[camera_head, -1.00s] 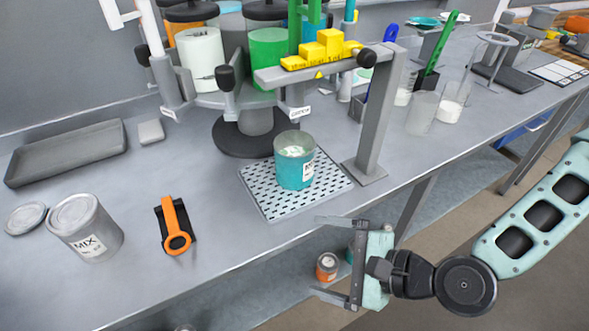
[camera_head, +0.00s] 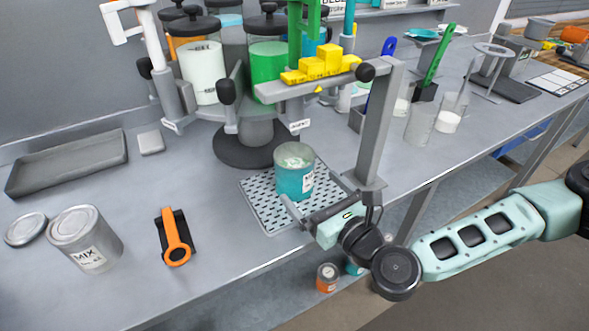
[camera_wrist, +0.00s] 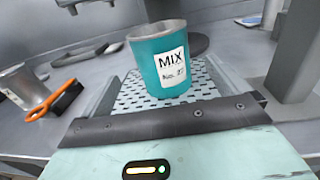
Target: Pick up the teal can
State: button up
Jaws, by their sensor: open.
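The teal can (camera_head: 293,180) stands upright on a perforated metal plate (camera_head: 262,208) under the dispenser, its top holding something pale. In the wrist view the teal can (camera_wrist: 150,68) is straight ahead, with a white MIX label facing my gripper. My gripper (camera_head: 315,196) is open at the near side of the can, low over the plate. Its fingers reach forward on either side of the can, one left and one right. Whether either finger touches the can cannot be told.
A grey post (camera_head: 375,125) with a yellow stepped block (camera_head: 322,62) on its arm rises close to the right of my gripper. A silver MIX can (camera_head: 86,238) and an orange-handled tool (camera_head: 175,238) are at left. The bench between them and the plate is clear.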

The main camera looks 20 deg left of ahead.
aim_at(284, 147)
jog(key=x, duration=0.3)
jog(key=p+x, duration=0.2)
jog(key=x, duration=0.2)
jog(key=shift+w+a+r+p, duration=0.1)
jog(key=shift+w+a+p, duration=0.05)
jog(key=shift+w+p, duration=0.25)
jog(key=shift+w+a, duration=0.1)
jog(key=shift+a, duration=0.15)
jog(key=c, duration=1.4)
jog(key=shift+r, duration=0.1)
jog(key=shift+r+b, duration=0.7)
jog(key=shift+r, duration=0.7)
jog(key=shift+d+r, duration=0.15)
jog(key=shift+d, duration=0.05)
jog(key=b+v, duration=0.4)
jog(key=v, duration=1.3)
jog(key=shift+s+d, duration=0.1)
jog(key=shift+s, duration=0.1)
